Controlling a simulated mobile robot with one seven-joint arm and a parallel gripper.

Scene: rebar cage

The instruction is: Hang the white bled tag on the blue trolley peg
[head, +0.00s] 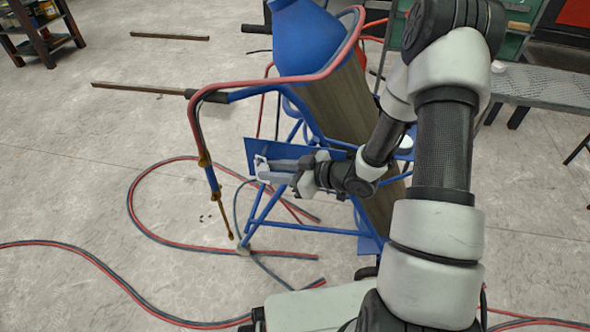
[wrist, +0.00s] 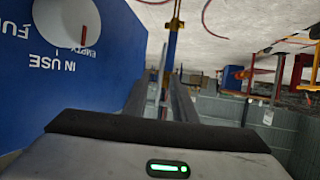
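My gripper (head: 262,169) reaches left, low beside the blue trolley (head: 262,205), in front of a blue panel (head: 330,144). Its two fingers look apart in the wrist view (wrist: 163,90), with a gap between them. I make out no tag between them, but the tips are small and partly unclear. The blue panel fills the left of the wrist view (wrist: 60,100), close beside the fingers, with upside-down lettering "IN USE" and "EMPTY". A white disc (wrist: 60,20) with a red mark lies against it, cut by the frame edge. I cannot pick out the white tag or the peg with certainty.
A blue-topped cylinder (head: 300,38) stands on the trolley. Red and grey hoses (head: 165,238) loop over the floor at left. A torch (head: 213,190) hangs left of my gripper. A grey bench (head: 545,88) stands at right. The floor at far left is mostly open.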

